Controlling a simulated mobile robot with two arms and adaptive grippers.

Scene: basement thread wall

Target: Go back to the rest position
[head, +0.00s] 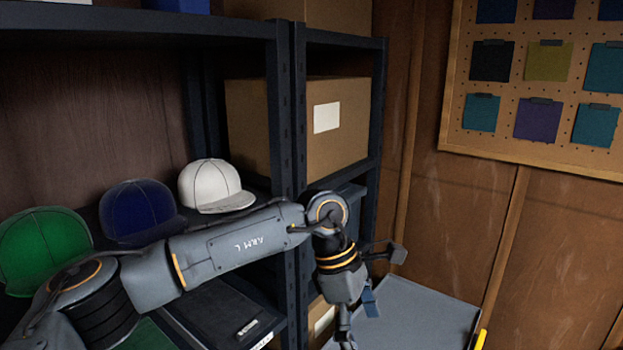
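My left arm reaches in from the left across the front of the shelf. My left gripper (372,297) hangs at its end, to the right of the shelf post and above a grey surface. Its two fingers are spread wide apart, one out to the right and one downward. A small blue piece shows between them; I cannot tell whether it is part of the gripper or something behind it. I see nothing clamped in the fingers. My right gripper is not in view.
A dark metal shelf (283,110) holds a green cap (45,245), a blue cap (138,208), a white cap (212,183) and a cardboard box (245,125). A grey flat surface (430,310) lies at lower right. A pegboard (535,150) with fabric swatches hangs on the wooden wall.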

